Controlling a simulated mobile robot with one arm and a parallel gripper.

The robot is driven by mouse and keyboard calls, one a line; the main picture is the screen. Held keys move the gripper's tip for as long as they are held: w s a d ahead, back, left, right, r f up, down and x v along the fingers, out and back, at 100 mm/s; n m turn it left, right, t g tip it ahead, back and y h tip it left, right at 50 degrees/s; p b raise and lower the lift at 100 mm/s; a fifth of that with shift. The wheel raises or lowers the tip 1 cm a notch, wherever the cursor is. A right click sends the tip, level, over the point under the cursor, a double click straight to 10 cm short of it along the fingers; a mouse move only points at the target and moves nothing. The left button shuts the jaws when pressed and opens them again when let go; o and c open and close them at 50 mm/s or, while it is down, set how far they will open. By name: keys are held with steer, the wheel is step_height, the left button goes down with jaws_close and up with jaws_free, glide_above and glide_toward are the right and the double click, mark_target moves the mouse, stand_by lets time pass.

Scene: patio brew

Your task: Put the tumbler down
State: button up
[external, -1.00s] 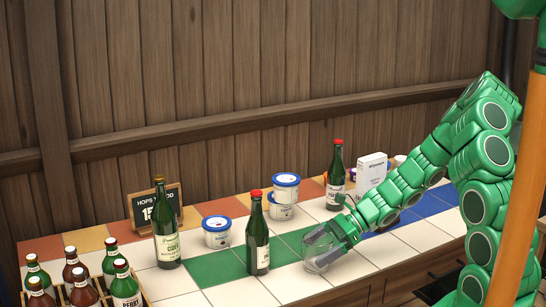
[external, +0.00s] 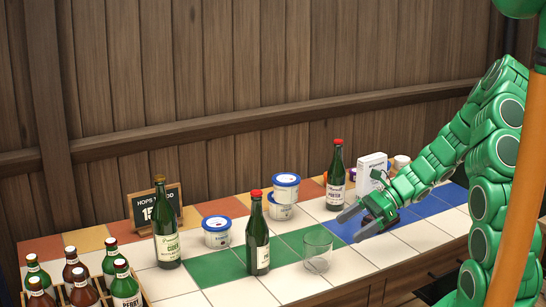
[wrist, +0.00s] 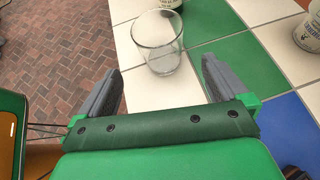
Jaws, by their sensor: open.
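The clear glass tumbler (external: 318,251) stands upright on the tiled counter, on pale tiles beside the green ones. It also shows in the wrist view (wrist: 158,45), beyond my fingers and apart from them. My gripper (external: 352,226) is open and empty. In the external view it is to the right of the tumbler and a little above the counter. In the wrist view its two grey fingers (wrist: 160,92) are spread wide with nothing between them.
A red-capped bottle (external: 257,235) stands left of the tumbler. Another red-capped bottle (external: 336,180), white tubs (external: 217,232) and a white box (external: 371,174) stand behind. A crate of bottles (external: 96,290) is at the left. The counter's front edge is close to the tumbler.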

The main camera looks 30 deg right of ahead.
steer(key=shift+d+r, duration=0.15)
steer(key=shift+d, duration=0.05)
steer(key=s+a+r+n+g+h, duration=0.2)
steer(key=s+a+r+n, duration=0.1)
steer(key=s+r+n, duration=0.35)
steer(key=s+a+r+n+g+h, duration=0.2)
steer(key=s+a+r+n+g, duration=0.15)
steer(key=s+r+n, duration=0.3)
steer(key=s+d+r+n+h, duration=0.3)
steer(key=s+d+r+h, duration=0.1)
steer(key=s, duration=0.4)
steer(key=s+d+r+n+t+h, duration=0.1)
steer(key=s+d+r+n+h, duration=0.3)
steer(key=s, duration=0.5)
steer(key=shift+r, duration=0.55)
steer(key=shift+d, duration=0.1)
